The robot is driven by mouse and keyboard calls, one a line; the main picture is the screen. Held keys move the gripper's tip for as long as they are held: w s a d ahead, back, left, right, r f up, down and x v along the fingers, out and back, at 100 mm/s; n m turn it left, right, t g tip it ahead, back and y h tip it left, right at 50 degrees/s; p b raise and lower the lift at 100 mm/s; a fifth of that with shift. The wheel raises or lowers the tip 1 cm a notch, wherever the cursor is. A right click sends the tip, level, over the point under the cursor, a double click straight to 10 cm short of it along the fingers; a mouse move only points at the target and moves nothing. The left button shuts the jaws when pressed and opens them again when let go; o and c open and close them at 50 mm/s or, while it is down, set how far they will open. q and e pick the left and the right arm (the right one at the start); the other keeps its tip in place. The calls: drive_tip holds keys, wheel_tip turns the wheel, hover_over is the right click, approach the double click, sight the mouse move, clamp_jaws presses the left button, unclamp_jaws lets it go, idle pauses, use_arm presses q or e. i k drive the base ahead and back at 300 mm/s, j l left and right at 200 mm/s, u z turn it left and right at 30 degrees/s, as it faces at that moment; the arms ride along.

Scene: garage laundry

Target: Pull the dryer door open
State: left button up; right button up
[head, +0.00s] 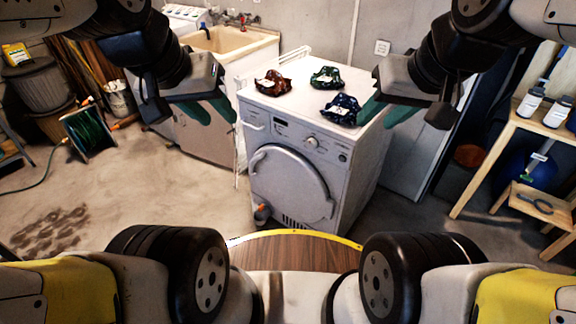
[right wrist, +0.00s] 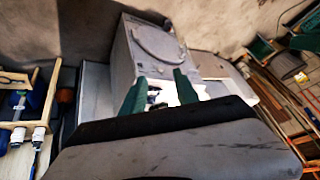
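The white dryer (head: 325,150) stands ahead of me in the middle of the head view. Its round grey door (head: 288,185) looks shut on the front face. The dryer also shows upside down in the right wrist view (right wrist: 125,55), with its door (right wrist: 155,38) near the top. My left gripper (head: 220,112) is in the air to the left of the dryer, its green fingers apart and empty. My right gripper (head: 375,112) is in the air near the dryer's upper right side, and its green fingers are apart with nothing between them in the right wrist view (right wrist: 160,88). Neither gripper touches the door.
Three dark bundles (head: 327,78) lie on the dryer top. A utility sink (head: 225,40) stands behind to the left. A wooden shelf (head: 510,125) with bottles is at the right. A green hose reel (head: 88,130) is at the left. The floor (head: 180,190) left of the dryer is clear.

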sight(290, 182)
drive_tip(key=i+j+u, duration=0.55)
drive_tip(key=i+j, duration=0.15)
